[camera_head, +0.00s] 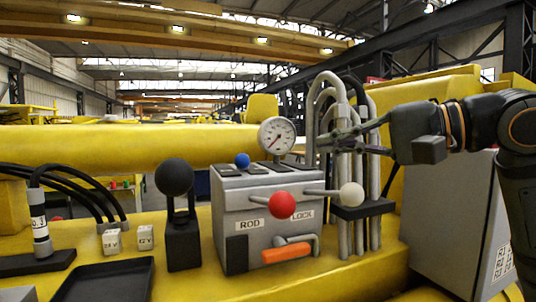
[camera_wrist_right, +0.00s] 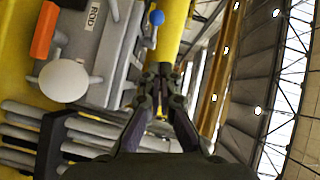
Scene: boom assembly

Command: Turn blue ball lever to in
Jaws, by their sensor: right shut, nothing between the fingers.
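The blue ball lever (camera_head: 242,160) stands on top of the grey control box (camera_head: 228,202), near its left back part. It also shows in the right wrist view (camera_wrist_right: 156,18) as a blue ball on a thin rod, near the top. My right gripper (camera_head: 322,143) comes in from the right, in front of the grey pipes and right of the gauge. It is shut and empty, above and to the right of the box, apart from the blue ball. In the right wrist view its fingers (camera_wrist_right: 158,92) point up the picture. My left gripper is not in view.
A pressure gauge (camera_head: 277,137) stands behind the box top. Red (camera_head: 282,204) and white (camera_head: 352,194) ball levers and an orange handle (camera_head: 286,253) are on the box front. Grey pipes (camera_head: 343,115) rise at right. A black ball lever (camera_head: 174,177) stands left.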

